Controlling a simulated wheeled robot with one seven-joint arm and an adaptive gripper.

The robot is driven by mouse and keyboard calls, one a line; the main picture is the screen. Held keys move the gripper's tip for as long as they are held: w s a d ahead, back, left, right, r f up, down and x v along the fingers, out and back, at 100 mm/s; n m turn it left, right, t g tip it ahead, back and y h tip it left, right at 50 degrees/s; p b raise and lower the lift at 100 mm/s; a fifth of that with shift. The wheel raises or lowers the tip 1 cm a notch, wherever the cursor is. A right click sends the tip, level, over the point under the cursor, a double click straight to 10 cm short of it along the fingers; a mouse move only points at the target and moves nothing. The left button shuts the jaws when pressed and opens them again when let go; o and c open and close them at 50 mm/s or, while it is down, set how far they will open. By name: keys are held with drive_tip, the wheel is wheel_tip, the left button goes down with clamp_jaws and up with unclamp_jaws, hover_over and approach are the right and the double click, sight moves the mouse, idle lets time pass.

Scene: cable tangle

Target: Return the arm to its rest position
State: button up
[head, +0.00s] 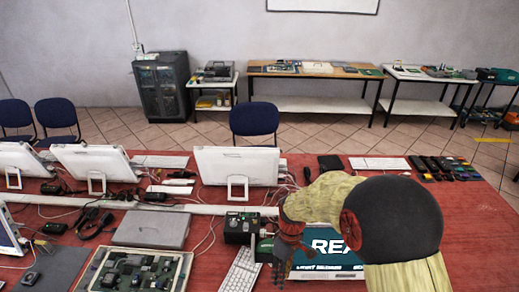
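My arm, with pale links and a large dark joint, reaches in from the lower right over the red table (480,222).
White monitors (236,166) stand along the table's middle, with loose cables among them. A grey laptop (152,229) and a circuit board in a tray (134,272) lie at the left front. Small dark devices (445,168) lie at the right back. Red tabletop is bare at the right.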

drive_tip(key=s+d+r+m+t+b, duration=0.4)
drive_tip(key=s+d+r+m+b, duration=0.1)
drive_tip(key=s+r, duration=0.3)
drive_tip(key=s+d+r+m+t+b, duration=0.4)
drive_tip(key=s+d+r+m+b, duration=0.1)
drive_tip(key=s+r, duration=0.3)
drive_tip(key=shift+s+d+r+h+b, duration=0.2)
drive_tip(key=shift+d+r+h+b, duration=0.2)
drive_tip(key=shift+d+r+b, duration=0.45)
drive_tip(key=shift+a+r, duration=0.1)
